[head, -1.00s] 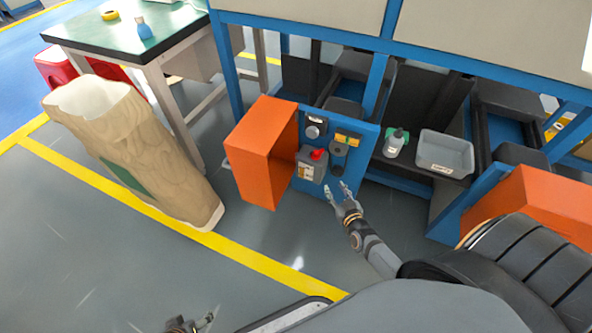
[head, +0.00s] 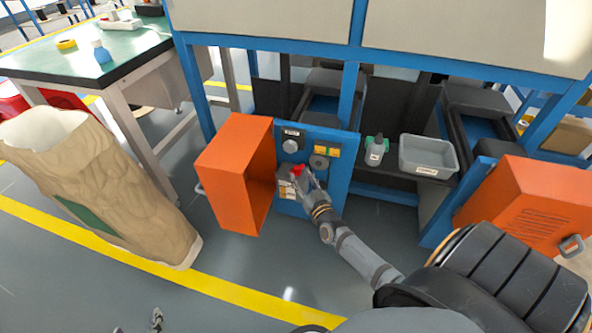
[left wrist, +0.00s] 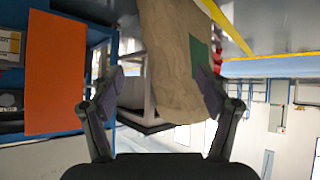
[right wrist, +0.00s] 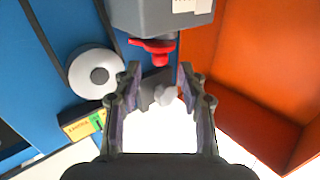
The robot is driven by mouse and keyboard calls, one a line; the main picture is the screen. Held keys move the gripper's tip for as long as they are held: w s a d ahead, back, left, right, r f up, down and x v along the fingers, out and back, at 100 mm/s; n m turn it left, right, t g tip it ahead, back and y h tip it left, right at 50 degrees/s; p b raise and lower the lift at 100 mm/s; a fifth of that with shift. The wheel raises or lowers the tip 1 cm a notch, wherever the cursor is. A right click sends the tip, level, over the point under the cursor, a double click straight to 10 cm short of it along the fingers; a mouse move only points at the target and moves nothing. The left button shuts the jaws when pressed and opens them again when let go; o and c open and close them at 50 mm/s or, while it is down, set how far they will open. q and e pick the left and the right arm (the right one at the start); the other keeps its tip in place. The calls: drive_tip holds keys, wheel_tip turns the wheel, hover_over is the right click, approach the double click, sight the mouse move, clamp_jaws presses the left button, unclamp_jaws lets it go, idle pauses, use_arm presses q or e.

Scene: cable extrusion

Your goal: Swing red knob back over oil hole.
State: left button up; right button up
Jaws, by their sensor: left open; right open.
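The red knob (head: 297,170) sits on the grey box on the blue panel, right beside my right gripper (head: 307,182) in the head view. In the right wrist view the red knob (right wrist: 155,46) projects from the grey box (right wrist: 160,15). It lies just past the open fingertips of my right gripper (right wrist: 160,72), apart from them. A small pale rounded part (right wrist: 164,95) shows between those fingers; contact cannot be told. I cannot make out the oil hole. My left gripper (head: 157,320) is at the bottom of the head view; its fingers (left wrist: 160,85) are open and empty.
An open orange door (head: 232,175) stands left of the blue panel (head: 335,185). A white-grey round part (right wrist: 95,72) is near the right gripper. A bottle (head: 375,152) and grey bin (head: 436,155) stand on the right shelf. A tan sack (head: 110,195) stands left.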

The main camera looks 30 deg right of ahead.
sight(297, 170)
drive_tip(key=w, duration=0.1)
drive_tip(key=w+b, duration=0.1)
drive_tip(key=shift+w+d, duration=0.25)
drive_tip(key=shift+w, duration=0.1)
drive_tip(key=shift+w+d+b, duration=0.2)
drive_tip(key=shift+w+b, duration=0.4)
drive_tip(key=shift+w, duration=0.65)
use_arm(q)
drive_tip(key=w+r+t, duration=0.3)
drive_tip(key=r+t, duration=0.2)
drive_tip(key=r, duration=0.5)
drive_tip(key=w+r+t, duration=0.4)
drive_tip(key=r+t, duration=0.1)
drive_tip(key=r, duration=0.6)
drive_tip(key=shift+a+r, duration=0.15)
drive_tip(key=shift+a, duration=0.25)
use_arm(e)
drive_tip(key=shift+w, duration=0.1)
use_arm(q)
drive_tip(key=shift+w, duration=0.1)
use_arm(e)
clamp_jaws()
